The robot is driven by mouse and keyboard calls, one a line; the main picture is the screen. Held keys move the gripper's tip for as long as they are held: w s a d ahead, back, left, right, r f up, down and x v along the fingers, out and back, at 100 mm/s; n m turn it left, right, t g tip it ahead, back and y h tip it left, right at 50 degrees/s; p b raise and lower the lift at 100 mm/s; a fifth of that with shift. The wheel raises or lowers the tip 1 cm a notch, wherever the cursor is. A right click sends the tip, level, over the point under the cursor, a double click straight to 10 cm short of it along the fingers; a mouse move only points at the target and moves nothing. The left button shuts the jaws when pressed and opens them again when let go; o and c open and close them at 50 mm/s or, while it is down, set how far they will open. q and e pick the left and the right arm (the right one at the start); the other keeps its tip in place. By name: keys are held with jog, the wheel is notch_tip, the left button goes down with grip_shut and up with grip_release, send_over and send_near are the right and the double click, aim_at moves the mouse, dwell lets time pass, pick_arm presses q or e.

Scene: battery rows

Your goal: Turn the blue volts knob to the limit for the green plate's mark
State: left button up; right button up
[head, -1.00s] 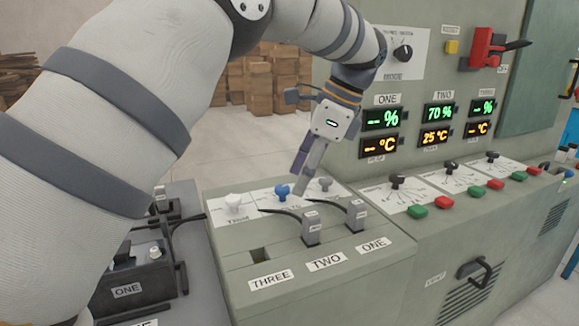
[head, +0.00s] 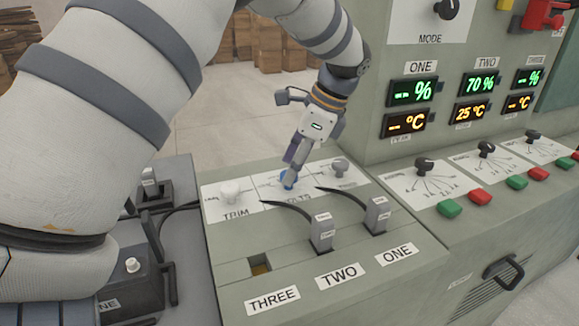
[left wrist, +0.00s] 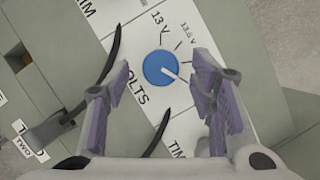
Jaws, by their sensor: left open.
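The blue volts knob (head: 287,180) sits on a white label on the sloping top of the console, between a white trim knob (head: 230,192) and a grey knob (head: 339,168). In the left wrist view the knob (left wrist: 160,68) has a white pointer line towards the lower right. Marks reading 13 V and what looks like 13.6 V lie beyond it. My left gripper (head: 290,168) is open just above the knob. Its two purple fingers (left wrist: 162,88) stand on either side of the knob, apart from it in the picture. I cannot make out a green plate. My right gripper is not in view.
Two grey plugs with black cables (head: 321,232) stand in slots TWO and ONE; slot THREE (head: 260,265) is empty. A cabinet with lit displays (head: 413,91) rises behind, with more knobs and buttons on the right. A battery (head: 128,278) stands at the left.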

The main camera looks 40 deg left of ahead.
pick_arm(q)
jog(key=shift+s+a+f, duration=0.15)
jog(key=shift+a+f, duration=0.1)
jog(key=shift+f, duration=0.4)
jog(key=c, duration=1.1)
jog(key=n+g, duration=0.1)
jog(key=n, duration=0.2)
jog(key=shift+f+n+h, duration=0.1)
jog(key=shift+n+h, duration=0.2)
jog(key=shift+h, duration=0.1)
jog(key=n, duration=0.2)
jog(key=n+g+h+b, duration=0.1)
jog(key=n, duration=0.1)
jog(key=shift+a+n+h, duration=0.15)
jog(key=shift+n+h, duration=0.15)
jog(key=n+h, duration=0.1)
jog(key=n, duration=0.2)
jog(key=shift+a+n, duration=0.1)
jog(key=shift+n, duration=0.2)
jog(key=shift+n+h, duration=0.9)
jog(key=shift+n, duration=1)
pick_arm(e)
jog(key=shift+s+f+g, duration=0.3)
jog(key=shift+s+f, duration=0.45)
